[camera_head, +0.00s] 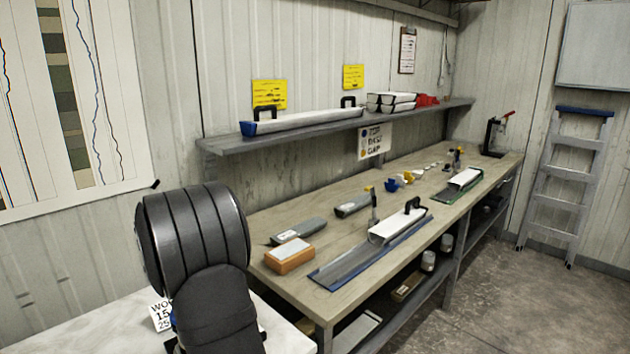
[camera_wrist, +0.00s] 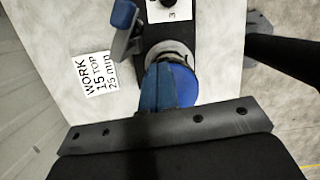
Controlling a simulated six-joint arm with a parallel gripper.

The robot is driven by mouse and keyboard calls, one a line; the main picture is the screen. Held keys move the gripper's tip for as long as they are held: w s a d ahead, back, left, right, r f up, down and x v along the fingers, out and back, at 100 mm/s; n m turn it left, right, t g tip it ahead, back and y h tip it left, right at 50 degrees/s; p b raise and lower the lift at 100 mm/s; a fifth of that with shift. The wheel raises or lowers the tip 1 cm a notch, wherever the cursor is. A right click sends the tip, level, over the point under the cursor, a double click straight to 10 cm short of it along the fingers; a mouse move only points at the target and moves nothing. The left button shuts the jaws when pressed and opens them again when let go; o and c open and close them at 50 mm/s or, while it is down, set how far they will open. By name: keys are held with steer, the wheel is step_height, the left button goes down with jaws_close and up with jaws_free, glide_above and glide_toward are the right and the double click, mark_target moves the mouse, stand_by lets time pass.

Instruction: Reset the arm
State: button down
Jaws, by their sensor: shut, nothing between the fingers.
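My dark arm fills the lower left of the head view, standing over a pale table (camera_head: 280,325). Its gripper end is hidden behind the arm there. In the wrist view my gripper (camera_wrist: 160,122) shows as a dark bolted bar across the lower part. It is shut, with nothing held. Just beyond it is a blue rounded part (camera_wrist: 178,85), above or at a grey ring on a black fixture (camera_wrist: 170,40); I cannot tell whether they touch. A blue-tipped lever (camera_wrist: 124,15) stands at the fixture's left.
A white label (camera_wrist: 93,75) reading "WORK 15 TOP 25 mm" lies left of the fixture. A wooden bench (camera_head: 340,260) with trays, an orange-brown block (camera_head: 289,256) and tools runs along the wall. A shelf (camera_head: 320,131) hangs above it. Open floor lies at right.

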steer(key=shift+s+a+m, duration=0.1)
steer(key=shift+a+m, duration=0.15)
steer(key=shift+m, duration=0.05)
stand_by(0.4)
steer(key=w+d+r+n+y, duration=0.1)
steer(key=w+d+r+n, duration=0.2)
steer(key=w+d+n, duration=0.1)
steer(key=shift+d+r+n, duration=0.25)
steer(key=shift+n, duration=0.55)
stand_by(0.4)
